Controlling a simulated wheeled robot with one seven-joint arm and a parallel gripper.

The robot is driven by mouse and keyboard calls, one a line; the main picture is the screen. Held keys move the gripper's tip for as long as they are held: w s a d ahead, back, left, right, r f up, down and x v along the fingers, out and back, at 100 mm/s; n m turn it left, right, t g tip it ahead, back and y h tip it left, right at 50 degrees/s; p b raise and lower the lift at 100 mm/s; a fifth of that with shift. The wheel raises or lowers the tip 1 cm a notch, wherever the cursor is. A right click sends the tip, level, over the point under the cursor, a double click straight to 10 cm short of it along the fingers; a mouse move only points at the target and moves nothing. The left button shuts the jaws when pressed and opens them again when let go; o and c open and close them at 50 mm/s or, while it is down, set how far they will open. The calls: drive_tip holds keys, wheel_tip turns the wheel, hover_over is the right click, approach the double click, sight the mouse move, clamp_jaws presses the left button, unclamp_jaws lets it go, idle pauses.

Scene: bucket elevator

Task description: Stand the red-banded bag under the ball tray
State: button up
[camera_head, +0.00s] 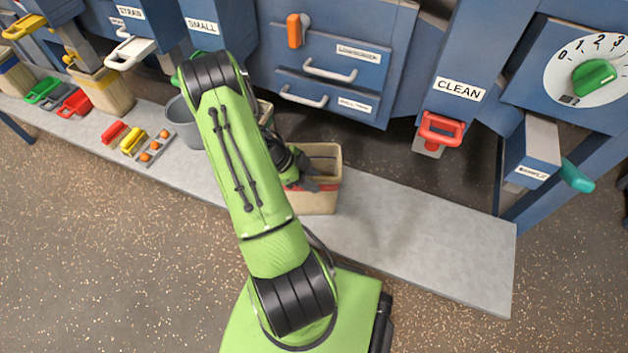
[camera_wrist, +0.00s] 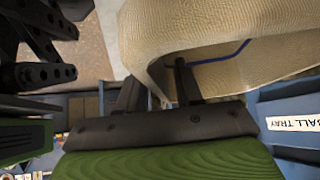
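The tan bag with a red band (camera_head: 325,187) stands open-topped and looks upright at the middle of the grey bench. My gripper (camera_head: 300,176) is at its left side, near the rim. In the wrist view the bag (camera_wrist: 215,30) fills the upper right. One dark finger of my gripper (camera_wrist: 160,92) reaches into the opening and the other is outside the near wall. I cannot tell whether they press on the wall. The "BALL TRAY" label (camera_wrist: 295,123) shows on a blue front at the right of the wrist view. In the head view, two handled blue drawers (camera_head: 320,92) are behind the bag.
My arm hides part of the bench and a grey bucket (camera_head: 184,124). Another tan bag (camera_head: 105,92) stands further left, beside coloured clips and a strip of orange balls (camera_head: 154,146). The bench (camera_head: 430,225) right of the bag is clear. A red handle (camera_head: 440,130) hangs under "CLEAN".

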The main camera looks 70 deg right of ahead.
drive_tip(key=p+v, duration=0.2)
drive_tip(key=v, duration=0.8)
drive_tip(key=shift+w+r+p, duration=0.1)
drive_tip(key=shift+r+p, duration=0.05)
drive_tip(key=shift+p, duration=0.15)
drive_tip(key=shift+w+a+r, duration=0.15)
drive_tip(key=shift+w+r, duration=0.2)
drive_tip(key=w+a+r+n+t, duration=0.3)
drive_tip(key=w+a+r+n, duration=0.2)
drive_tip(key=a+r+n, duration=0.25)
drive_tip(key=w+a+r+n+t, duration=0.4)
drive_tip(key=a+r+n, duration=0.3)
drive_tip(key=r, duration=0.2)
drive_tip(key=s+a+r+n+t+y, duration=0.1)
drive_tip(key=s+a+r+n+t, duration=0.2)
drive_tip(key=a+n, duration=0.5)
drive_tip(key=s+a+r+n+t+y, duration=0.1)
drive_tip(key=s+a+r+n, duration=0.3)
drive_tip(key=a+n, duration=0.5)
drive_tip(key=shift+s+r+n+t, duration=0.4)
drive_tip(key=shift+r+n+t, duration=0.15)
drive_tip(key=shift+r+t, duration=0.3)
wheel_tip(320, 180, up, 15)
drive_tip(key=p, duration=1.5)
